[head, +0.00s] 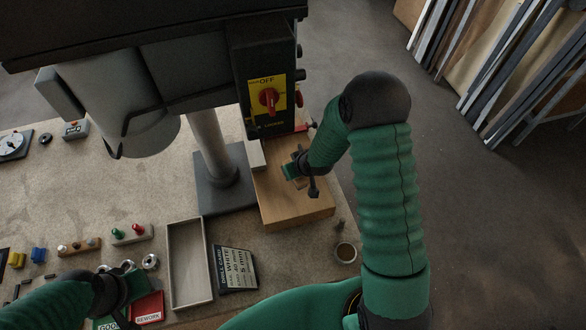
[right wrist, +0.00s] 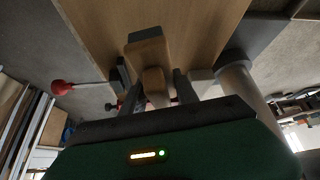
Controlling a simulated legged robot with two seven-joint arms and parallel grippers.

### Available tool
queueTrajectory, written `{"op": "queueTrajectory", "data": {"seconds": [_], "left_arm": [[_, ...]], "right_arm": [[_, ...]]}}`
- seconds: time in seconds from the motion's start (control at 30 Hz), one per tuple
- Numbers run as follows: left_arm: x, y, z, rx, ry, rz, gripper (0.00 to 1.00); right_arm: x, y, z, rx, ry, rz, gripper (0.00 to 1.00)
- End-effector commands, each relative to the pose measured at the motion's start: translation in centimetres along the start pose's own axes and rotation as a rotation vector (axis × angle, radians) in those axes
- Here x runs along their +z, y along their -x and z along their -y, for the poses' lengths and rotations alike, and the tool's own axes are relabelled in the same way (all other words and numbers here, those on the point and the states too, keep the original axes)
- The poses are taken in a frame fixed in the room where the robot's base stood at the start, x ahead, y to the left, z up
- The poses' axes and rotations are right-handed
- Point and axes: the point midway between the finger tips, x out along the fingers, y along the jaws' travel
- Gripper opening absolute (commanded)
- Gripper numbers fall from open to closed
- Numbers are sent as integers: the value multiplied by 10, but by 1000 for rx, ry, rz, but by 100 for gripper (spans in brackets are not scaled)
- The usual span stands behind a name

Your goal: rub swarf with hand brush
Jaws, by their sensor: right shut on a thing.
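The hand brush (right wrist: 147,50) has a wooden block and handle and sits between the fingers of my right gripper (right wrist: 157,88) in the right wrist view. My right gripper is shut on it, over the wooden board (head: 290,208) beside the drill press column. In the head view the right gripper (head: 298,168) is small and mostly hides the brush. I cannot tell whether bristles touch the board. No swarf can be made out. My left gripper (head: 122,290) is low at the left, over the bench near the cards; its jaw opening is unclear.
The drill press (head: 150,85) with its switch box (head: 267,98) stands close to the right gripper. An empty tray (head: 189,262), a dark label card (head: 234,270), a red card (head: 148,308) and a small cup (head: 346,252) lie in front. A red-knobbed lever (right wrist: 62,88) shows beside the board.

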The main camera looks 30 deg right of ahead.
Motion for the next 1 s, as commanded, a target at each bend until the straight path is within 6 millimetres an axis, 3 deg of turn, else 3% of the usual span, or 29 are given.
{"op": "queueTrajectory", "data": {"seconds": [0.1, 0.47, 0.7, 1.0], "left_arm": [[-3, 14, 0, 0, 0, 0, 58], [-4, 15, 0, 0, 0, 0, 58], [-9, 37, 0, 0, 0, 0, 58], [-8, 35, 0, 0, 0, 0, 58]], "right_arm": [[-10, 14, 0, 0, 0, -1, 0], [-11, 16, 0, 0, 0, 0, 0], [-25, 39, 0, -1, 0, 0, 0], [-25, 38, 0, 0, 0, 0, 0]]}}
